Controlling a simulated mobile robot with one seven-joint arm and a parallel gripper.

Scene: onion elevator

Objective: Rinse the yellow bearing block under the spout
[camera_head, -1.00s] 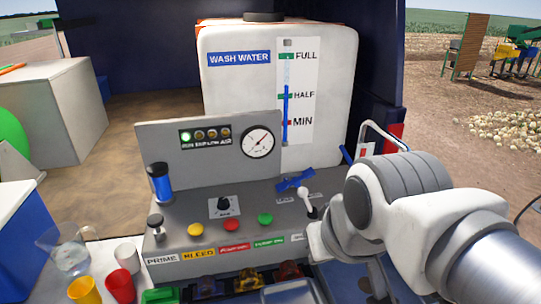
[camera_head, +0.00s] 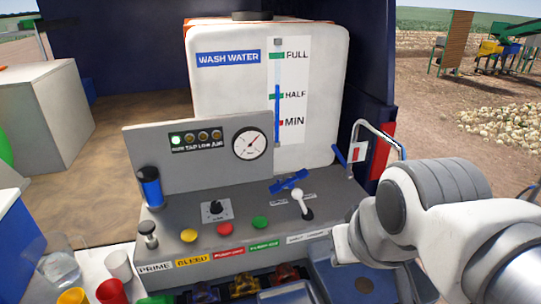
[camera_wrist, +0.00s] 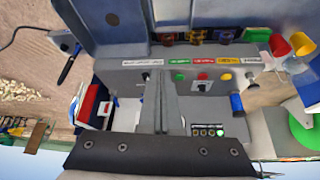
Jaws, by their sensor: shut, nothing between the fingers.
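The yellow bearing block is most likely the amber-yellow piece (camera_head: 244,286) in the row of slots at the panel's front edge. It also shows small at the top of the wrist view (camera_wrist: 195,36). My gripper (camera_head: 342,245) is in front of the panel's right end, right of that piece and apart from it. In the wrist view my gripper's fingers (camera_wrist: 165,88) are together and hold nothing. A blue basin (camera_head: 335,272) with a dark round drain lies below my gripper. I cannot make out the spout for certain.
The grey control panel (camera_head: 160,218) carries coloured buttons, a white-knobbed lever (camera_head: 302,204) and a blue valve handle (camera_head: 288,181). A white wash water tank (camera_head: 225,95) stands behind. Cups and a clear jug (camera_head: 60,268) stand at left. A bent metal rail (camera_head: 378,128) rises at right.

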